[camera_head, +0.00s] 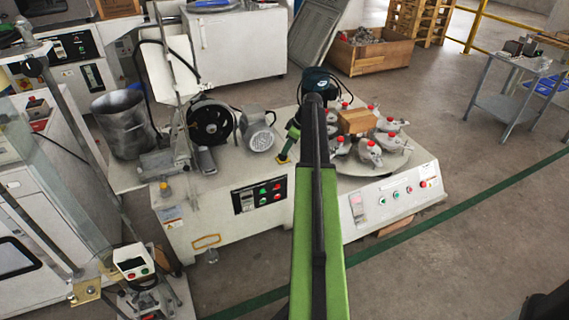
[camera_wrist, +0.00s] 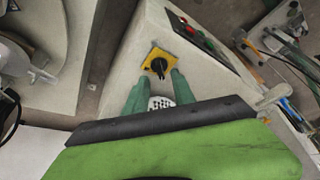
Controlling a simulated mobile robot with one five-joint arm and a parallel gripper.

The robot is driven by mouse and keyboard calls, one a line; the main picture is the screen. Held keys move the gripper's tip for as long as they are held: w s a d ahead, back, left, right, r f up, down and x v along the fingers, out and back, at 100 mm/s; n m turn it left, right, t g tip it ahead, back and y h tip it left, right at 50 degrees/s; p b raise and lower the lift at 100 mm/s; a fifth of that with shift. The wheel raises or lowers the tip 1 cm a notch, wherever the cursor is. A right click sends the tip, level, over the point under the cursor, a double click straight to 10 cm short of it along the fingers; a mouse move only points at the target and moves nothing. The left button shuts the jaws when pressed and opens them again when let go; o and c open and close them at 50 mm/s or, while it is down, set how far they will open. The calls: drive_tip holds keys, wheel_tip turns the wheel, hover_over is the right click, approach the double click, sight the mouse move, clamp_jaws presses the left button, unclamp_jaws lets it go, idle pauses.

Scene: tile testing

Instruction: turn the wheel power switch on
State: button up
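The wheel power switch is a black rotary knob on a square yellow plate (camera_wrist: 155,56), at the upper middle of the wrist view. It sits on the pale front of the machine, and its black grip points toward my gripper. In the head view the yellow plate (camera_head: 284,158) shows small, just left of my arm. My gripper (camera_wrist: 160,77) has two green fingers, spread apart and empty, with their tips just short of the knob, one toward each side. In the head view my gripper (camera_head: 293,134) is partly hidden by my arm.
A control panel with red and green buttons (camera_wrist: 205,42) lies right of the switch. In the head view, a turntable with several grey clamps (camera_head: 371,153) stands right of my arm. A black wheel (camera_head: 210,122) and a motor (camera_head: 258,131) stand left.

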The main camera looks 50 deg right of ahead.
drive_tip(key=b+x, duration=0.2)
drive_tip(key=x, duration=0.1)
drive_tip(key=shift+f, duration=0.3)
drive_tip(key=shift+r, duration=0.1)
drive_tip(key=shift+c, duration=0.4)
clamp_jaws()
drive_tip(key=shift+a, duration=0.1)
